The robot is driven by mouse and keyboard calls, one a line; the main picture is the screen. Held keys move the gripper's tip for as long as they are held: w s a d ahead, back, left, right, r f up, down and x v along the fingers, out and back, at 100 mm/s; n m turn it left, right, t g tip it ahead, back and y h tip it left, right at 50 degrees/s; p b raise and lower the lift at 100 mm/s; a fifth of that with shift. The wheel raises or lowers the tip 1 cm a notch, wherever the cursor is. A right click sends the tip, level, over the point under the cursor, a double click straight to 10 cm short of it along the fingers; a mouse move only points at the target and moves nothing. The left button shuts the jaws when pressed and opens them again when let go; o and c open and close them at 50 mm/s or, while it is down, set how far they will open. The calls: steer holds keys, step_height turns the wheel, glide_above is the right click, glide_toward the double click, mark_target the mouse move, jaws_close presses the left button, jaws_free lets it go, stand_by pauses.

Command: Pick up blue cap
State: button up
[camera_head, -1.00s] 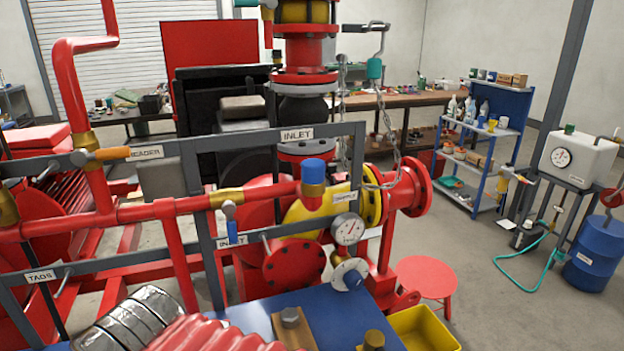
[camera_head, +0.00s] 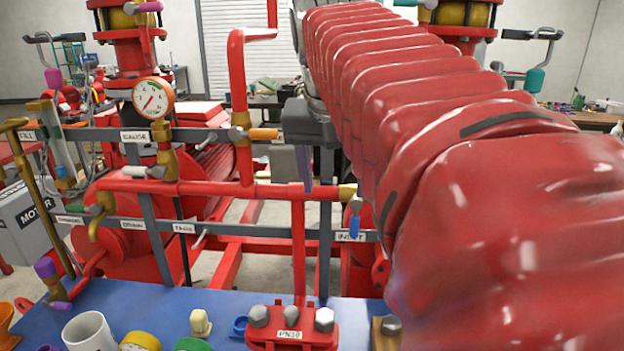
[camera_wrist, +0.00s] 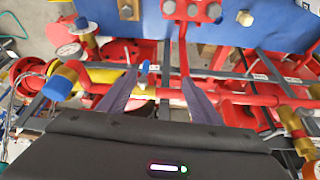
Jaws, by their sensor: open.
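A blue cap (camera_wrist: 58,88) sits on a brass fitting at the end of a red pipe, on the left side of the wrist view. In the head view my red-sleeved arm covers the place where it stood. My gripper (camera_wrist: 160,100) is open, with its two grey fingers spread apart and nothing between them. The blue cap is outside the fingers, to their left. In the head view the gripper's dark body (camera_head: 308,122) hangs above the red pipe, left of my sleeve.
A blue-handled inlet valve (camera_head: 354,222) and the red pipework (camera_head: 220,188) are close by. The blue bench (camera_head: 130,300) holds a white mug (camera_head: 90,332), a red bolted flange (camera_head: 292,330) and small loose parts.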

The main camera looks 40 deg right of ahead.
steer(key=s+d+r+m+g, duration=0.3)
steer(key=s+d+r+m, duration=0.5)
steer(key=d, duration=0.6)
step_height(320, 180, up, 4)
steer(key=s, duration=0.2)
steer(key=shift+s+d+f+h, duration=0.2)
steer(key=shift+s+f+h, duration=0.05)
steer(key=shift+s+h, duration=0.05)
steer(key=shift+f, duration=0.1)
steer(key=x, duration=0.8)
steer(key=shift+d+f, duration=0.15)
steer(key=shift+f, duration=0.05)
steer(key=shift+f, duration=0.1)
steer(key=shift+x, duration=2.5)
steer(key=shift+d, duration=0.1)
steer(key=shift+c, duration=0.7)
